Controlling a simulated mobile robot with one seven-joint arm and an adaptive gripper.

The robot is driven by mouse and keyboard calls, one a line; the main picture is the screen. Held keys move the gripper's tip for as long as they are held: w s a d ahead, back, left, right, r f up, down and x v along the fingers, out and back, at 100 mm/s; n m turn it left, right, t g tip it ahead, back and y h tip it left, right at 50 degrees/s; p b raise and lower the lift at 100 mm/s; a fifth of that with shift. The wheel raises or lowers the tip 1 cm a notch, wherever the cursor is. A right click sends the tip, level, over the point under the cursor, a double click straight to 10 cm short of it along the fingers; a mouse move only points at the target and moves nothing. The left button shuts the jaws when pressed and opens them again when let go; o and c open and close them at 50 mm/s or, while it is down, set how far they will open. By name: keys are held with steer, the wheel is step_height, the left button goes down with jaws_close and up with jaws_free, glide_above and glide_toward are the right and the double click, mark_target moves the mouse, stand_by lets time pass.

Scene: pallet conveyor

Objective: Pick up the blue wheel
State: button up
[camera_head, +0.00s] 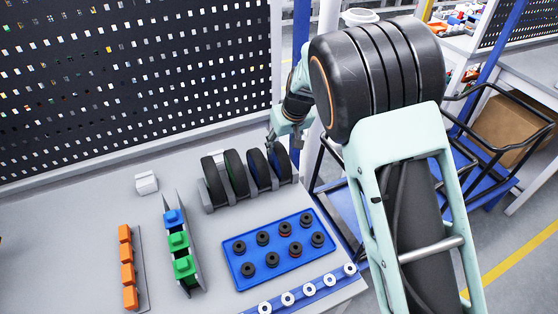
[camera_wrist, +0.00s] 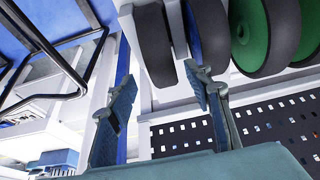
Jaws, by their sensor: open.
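Several black-tyred wheels stand upright side by side in a grey rack (camera_head: 208,203) on the table. A blue wheel (camera_head: 259,170) shows a thin strip of blue beside its tyre. In the wrist view a blue face (camera_wrist: 193,30) shows partly, between dark tyres and behind my right finger. The rack's end wheel (camera_head: 282,163) appears in the wrist view as a dark tyre (camera_wrist: 153,45) seen nearly edge-on; its hub colour is unclear there. My gripper (camera_head: 284,138) is open and empty, just above the rack's right end. Its fingers (camera_wrist: 160,77) point toward the end wheel, with no clear contact.
Green-hubbed wheels (camera_wrist: 250,28) stand farther along the rack. A blue tray (camera_head: 267,283) of small dark parts lies in front, beside green and blue blocks (camera_head: 179,241) and orange blocks (camera_head: 127,270). A perforated panel (camera_head: 130,75) stands behind. A cart (camera_head: 343,205) is right of the table.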

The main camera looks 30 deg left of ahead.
mark_target(279, 147)
steer(key=shift+p+x, duration=0.35)
steer(key=shift+x, duration=1.75)
steer(key=shift+s+a, duration=0.1)
steer(key=shift+r, duration=0.1)
jaws_close()
